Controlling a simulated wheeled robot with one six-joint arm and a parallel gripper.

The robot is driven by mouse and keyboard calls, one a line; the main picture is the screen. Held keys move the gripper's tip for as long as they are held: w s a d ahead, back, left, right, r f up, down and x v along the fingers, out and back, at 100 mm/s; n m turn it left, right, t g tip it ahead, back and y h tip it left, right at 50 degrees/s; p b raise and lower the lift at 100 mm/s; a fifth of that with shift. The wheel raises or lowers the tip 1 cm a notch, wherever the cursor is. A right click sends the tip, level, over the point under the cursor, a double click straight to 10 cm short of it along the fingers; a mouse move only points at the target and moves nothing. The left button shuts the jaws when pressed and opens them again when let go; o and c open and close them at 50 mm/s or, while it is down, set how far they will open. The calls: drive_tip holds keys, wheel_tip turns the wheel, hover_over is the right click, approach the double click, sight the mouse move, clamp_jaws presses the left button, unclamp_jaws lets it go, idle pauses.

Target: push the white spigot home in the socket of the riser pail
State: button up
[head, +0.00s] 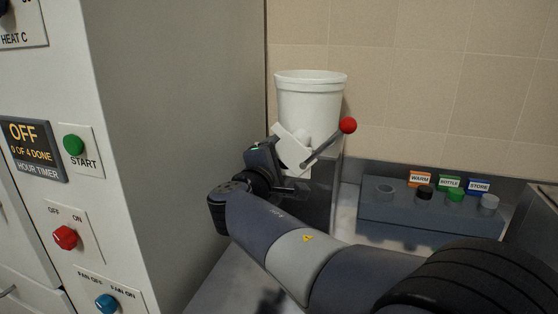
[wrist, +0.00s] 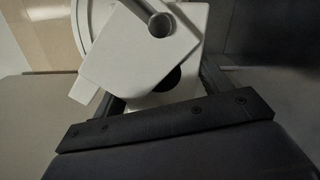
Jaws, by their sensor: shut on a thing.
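The white riser pail (head: 310,98) stands upright on a grey stand against the tiled wall. The white spigot (head: 291,146), a blocky body with a grey lever ending in a red ball (head: 348,125), is at the pail's lower front. My gripper (head: 272,153) is shut on the spigot, which also shows between the fingers in the wrist view (wrist: 135,62), tilted in that picture. The pail's socket is hidden behind the spigot, so I cannot tell how far the spigot is in.
A tall white cabinet (head: 60,130) with a green START button and red and blue knobs stands close on the left. A grey rack (head: 430,215) with several coloured caps and labels WARM, BOTTLE and STORE lies on the right. Tiled wall closes the back.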

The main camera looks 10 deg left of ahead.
drive_tip(key=shift+w+d, duration=0.1)
drive_tip(key=shift+w, duration=0.35)
drive_tip(key=o, duration=1.6)
drive_tip(key=shift+s, duration=0.15)
drive_tip(key=s+a, duration=0.2)
drive_tip(key=s, duration=0.8)
drive_tip(key=shift+s, duration=0.2)
drive_tip(key=shift+r, duration=0.1)
drive_tip(key=shift+w+d, duration=0.3)
drive_tip(key=shift+w, duration=1.35)
drive_tip(key=shift+w+d, duration=0.3)
drive_tip(key=shift+w, duration=1.3)
drive_tip(key=shift+w+d, duration=0.3)
drive_tip(key=shift+w, duration=1.35)
drive_tip(key=shift+w, duration=0.1)
